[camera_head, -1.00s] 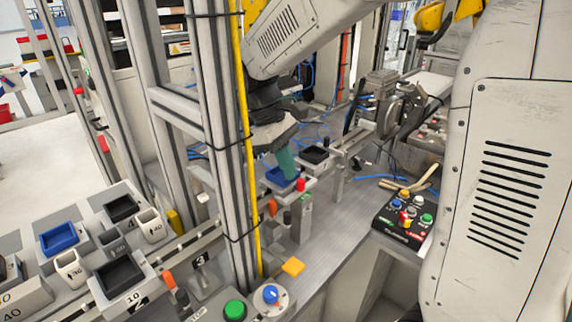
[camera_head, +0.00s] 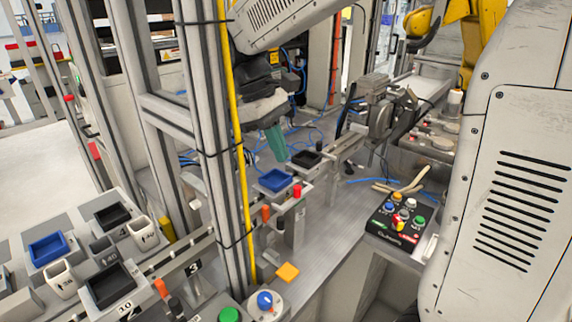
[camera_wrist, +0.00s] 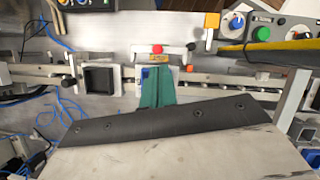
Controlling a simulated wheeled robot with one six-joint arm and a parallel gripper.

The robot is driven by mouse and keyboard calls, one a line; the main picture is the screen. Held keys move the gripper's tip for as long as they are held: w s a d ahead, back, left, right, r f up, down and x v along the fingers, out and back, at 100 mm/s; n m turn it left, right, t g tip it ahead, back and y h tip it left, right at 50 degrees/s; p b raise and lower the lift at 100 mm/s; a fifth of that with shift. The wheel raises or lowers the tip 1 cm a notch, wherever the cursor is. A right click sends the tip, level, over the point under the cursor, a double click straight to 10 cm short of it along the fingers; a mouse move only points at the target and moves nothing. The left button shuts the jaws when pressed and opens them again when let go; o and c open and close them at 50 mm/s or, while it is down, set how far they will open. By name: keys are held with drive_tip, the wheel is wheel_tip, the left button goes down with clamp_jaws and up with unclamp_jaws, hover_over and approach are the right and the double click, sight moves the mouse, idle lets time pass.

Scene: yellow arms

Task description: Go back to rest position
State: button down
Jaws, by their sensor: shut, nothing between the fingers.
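My gripper (camera_head: 276,142) has green fingers and hangs in the middle of the head view, above the conveyor rail. Its fingers are together with nothing between them. A blue tray (camera_head: 275,180) sits on the rail just below the fingertips, apart from them in the head view. In the wrist view my gripper (camera_wrist: 157,88) covers most of the blue tray (camera_wrist: 147,73). A black tray (camera_head: 306,158) sits on the rail to the right of the blue one; it also shows in the wrist view (camera_wrist: 99,79).
An aluminium post (camera_head: 212,150) with a yellow tube (camera_head: 238,160) stands close left of my gripper. A button box (camera_head: 398,220) stands at the right. Several bins, one a blue bin (camera_head: 48,248), stand at lower left. Blue cables (camera_head: 300,130) lie behind the rail.

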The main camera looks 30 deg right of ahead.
drive_tip(key=s+d+f+m+t+y, duration=0.1)
drive_tip(key=s+m+t, duration=0.1)
drive_tip(key=s, duration=0.8)
drive_tip(key=s+d+f+m+t+y, duration=0.1)
drive_tip(key=s+m, duration=0.4)
drive_tip(key=s, duration=0.5)
drive_tip(key=shift+s+d+f+t+y, duration=0.35)
drive_tip(key=shift+d+t+y, duration=0.05)
drive_tip(key=shift+d+t, duration=0.45)
idle(0.7)
